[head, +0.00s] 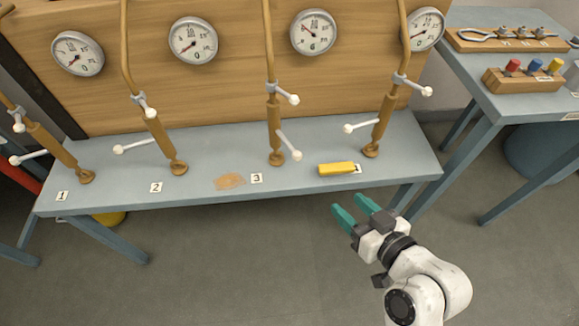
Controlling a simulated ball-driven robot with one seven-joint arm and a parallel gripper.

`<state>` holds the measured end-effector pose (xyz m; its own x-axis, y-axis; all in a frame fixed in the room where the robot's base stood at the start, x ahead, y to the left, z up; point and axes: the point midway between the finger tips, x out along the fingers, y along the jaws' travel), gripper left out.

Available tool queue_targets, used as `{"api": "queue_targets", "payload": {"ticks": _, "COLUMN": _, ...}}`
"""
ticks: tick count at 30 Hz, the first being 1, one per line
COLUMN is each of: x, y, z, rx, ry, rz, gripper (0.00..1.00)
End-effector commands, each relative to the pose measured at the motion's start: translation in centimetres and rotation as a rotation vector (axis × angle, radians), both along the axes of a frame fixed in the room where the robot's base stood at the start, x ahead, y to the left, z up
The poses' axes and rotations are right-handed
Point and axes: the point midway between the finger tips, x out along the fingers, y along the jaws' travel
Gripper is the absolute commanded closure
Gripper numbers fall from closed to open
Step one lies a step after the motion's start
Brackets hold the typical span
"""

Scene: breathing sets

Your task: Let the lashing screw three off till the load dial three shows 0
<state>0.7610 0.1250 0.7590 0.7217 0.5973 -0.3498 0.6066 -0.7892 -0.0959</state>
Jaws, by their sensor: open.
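Lashing screw three (275,130) is a tan turnbuckle on a rod, standing nearly upright on the bench behind the label 3 (257,178). It has a grey collar with a white-knobbed arm near its top and a white-knobbed lever (289,145) low on its right. Load dial three (314,32) is on the wooden board above; its needle points up-left and its small green figure looks like 6. My gripper (355,211) has teal fingers, open and empty, in front of the bench, to the right of and nearer than screw three, touching nothing.
Similar screws stand at label 1 (62,195), label 2 (156,187) and on the right (383,125). A yellow block (337,169) lies on the bench, partly covering a label. A brown patch (230,181) lies left of label 3. A side table (500,98) holds tools and coloured pegs.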

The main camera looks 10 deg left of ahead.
Motion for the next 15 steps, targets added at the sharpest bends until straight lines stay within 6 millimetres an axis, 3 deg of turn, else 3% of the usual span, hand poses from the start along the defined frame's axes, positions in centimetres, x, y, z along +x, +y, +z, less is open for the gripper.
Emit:
{"api": "queue_targets", "payload": {"ticks": 1, "x": 0.8, "y": 1.3, "z": -1.5, "rx": 0.036, "ry": -0.056, "rz": 0.015, "gripper": 0.49}}
{"api": "queue_targets", "payload": {"ticks": 6, "x": 2.5, "y": 4.1, "z": -1.0, "rx": 0.14, "ry": -0.212, "rz": 0.033, "gripper": 0.49}}
{"api": "queue_targets", "payload": {"ticks": 15, "x": 3.7, "y": 5.8, "z": 0.2, "rx": 0.205, "ry": -0.3, "rz": 0.032, "gripper": 0.49}}
